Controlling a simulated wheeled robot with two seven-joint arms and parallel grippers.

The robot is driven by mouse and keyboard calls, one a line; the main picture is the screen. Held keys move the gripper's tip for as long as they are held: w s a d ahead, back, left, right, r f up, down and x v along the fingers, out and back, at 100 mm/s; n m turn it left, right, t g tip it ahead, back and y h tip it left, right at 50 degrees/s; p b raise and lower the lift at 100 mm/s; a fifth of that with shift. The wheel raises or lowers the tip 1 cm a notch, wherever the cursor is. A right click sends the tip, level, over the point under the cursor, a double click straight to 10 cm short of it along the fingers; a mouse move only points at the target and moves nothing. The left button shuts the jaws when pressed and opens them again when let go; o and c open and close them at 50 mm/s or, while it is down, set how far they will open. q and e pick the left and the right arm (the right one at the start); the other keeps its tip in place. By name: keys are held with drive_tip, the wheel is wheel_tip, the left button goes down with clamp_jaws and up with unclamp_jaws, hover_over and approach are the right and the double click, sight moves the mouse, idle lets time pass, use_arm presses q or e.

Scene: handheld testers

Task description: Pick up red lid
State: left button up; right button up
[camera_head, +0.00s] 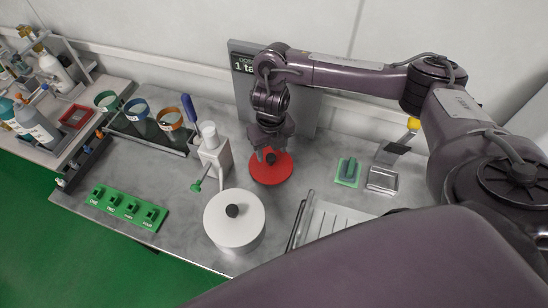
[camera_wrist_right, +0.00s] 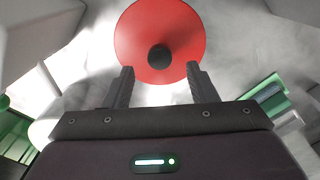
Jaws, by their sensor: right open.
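The red lid (camera_head: 271,172) is a round disc with a dark knob, lying on the grey table near the middle in the head view. It also shows in the right wrist view (camera_wrist_right: 180,32), with its dark knob (camera_wrist_right: 159,57) just beyond and between the two fingers. My right gripper (camera_head: 270,152) reaches down over the lid, with its fingers pointing at the knob. In the right wrist view the right gripper (camera_wrist_right: 158,85) is open, with nothing between its fingers. My left gripper is not in view.
A green labelled strip (camera_head: 127,208), several cups in a rack (camera_head: 137,110), a green sponge (camera_head: 348,171) and a metal tray (camera_head: 335,221) surround the area.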

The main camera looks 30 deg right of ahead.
sight(271, 156)
drive_tip(key=f+b, duration=0.1)
drive_tip(key=f, duration=0.3)
drive_tip(key=shift+w+f, duration=0.1)
drive_tip(key=shift+w, duration=0.1)
drive_tip(key=shift+d+f, duration=0.1)
drive_tip(key=shift+f, duration=0.35)
drive_tip(key=c, duration=1.1)
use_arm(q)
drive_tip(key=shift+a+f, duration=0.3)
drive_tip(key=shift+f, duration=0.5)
use_arm(e)
drive_tip(key=shift+o, duration=0.2)
drive_tip(key=shift+r, duration=0.2)
